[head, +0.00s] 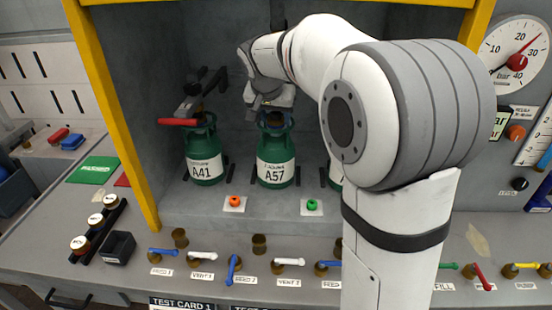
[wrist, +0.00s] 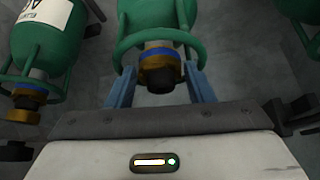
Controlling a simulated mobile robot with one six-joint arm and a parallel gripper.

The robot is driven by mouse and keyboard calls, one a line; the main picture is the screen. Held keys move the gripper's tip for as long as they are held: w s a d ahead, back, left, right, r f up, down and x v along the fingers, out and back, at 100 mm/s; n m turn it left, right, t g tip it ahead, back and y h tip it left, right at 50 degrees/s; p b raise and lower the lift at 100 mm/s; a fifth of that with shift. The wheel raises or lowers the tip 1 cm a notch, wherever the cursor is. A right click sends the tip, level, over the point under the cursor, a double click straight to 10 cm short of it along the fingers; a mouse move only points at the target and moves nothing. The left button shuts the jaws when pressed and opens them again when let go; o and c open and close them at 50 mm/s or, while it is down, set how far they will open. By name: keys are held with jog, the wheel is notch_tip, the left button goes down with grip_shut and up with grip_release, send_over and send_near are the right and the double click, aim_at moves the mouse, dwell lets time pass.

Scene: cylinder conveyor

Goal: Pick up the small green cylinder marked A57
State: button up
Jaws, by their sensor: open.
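The small green cylinder marked A57 (head: 275,168) stands upright in the grey bay, its white label facing the head camera. In the wrist view its green body and collar (wrist: 155,14) show at the top centre, with a brass and dark valve (wrist: 160,70) pointing towards my gripper. My gripper (wrist: 160,82) is open. Its two blue fingers lie on either side of the valve, near the collar; I cannot tell if they touch it. In the head view my gripper (head: 271,112) is at the top of A57 and hides part of it.
Green cylinder A41 (head: 204,160) stands left of A57, with a red-handled fitting (head: 180,121) at its top. Another cylinder (head: 335,174) on the right is mostly hidden by my arm. Orange (head: 234,201) and green (head: 312,205) knobs and several valve levers lie in front.

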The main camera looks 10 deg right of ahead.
grip_shut()
dwell(0.3)
jog(key=shift+w+r, duration=0.1)
jog(key=shift+r, duration=0.1)
